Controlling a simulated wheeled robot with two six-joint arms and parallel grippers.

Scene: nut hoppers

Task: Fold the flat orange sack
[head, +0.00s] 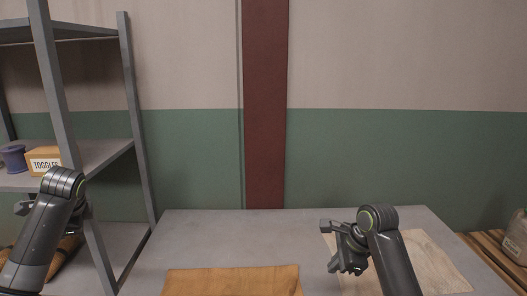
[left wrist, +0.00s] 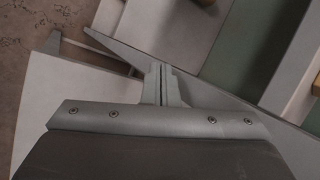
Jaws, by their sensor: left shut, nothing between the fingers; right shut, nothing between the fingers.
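The orange sack (head: 232,281) lies flat on the grey table (head: 210,235) at the near edge of the head view, its lower part cut off by the frame. My right gripper (head: 343,258) is shut and empty, to the right of the orange sack and above a pale beige sack (head: 432,262). My left gripper (head: 22,208) is at the far left of the head view, away from the sack and partly hidden by my arm. The left wrist view shows its fingers (left wrist: 162,85) shut together with nothing between them.
A grey metal shelf (head: 105,152) stands left of the table, holding a box labelled TOGGLES (head: 44,161) and a purple spool (head: 13,158). A wooden pallet (head: 491,250) with a translucent container (head: 516,238) is at the right. The table's back left part is clear.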

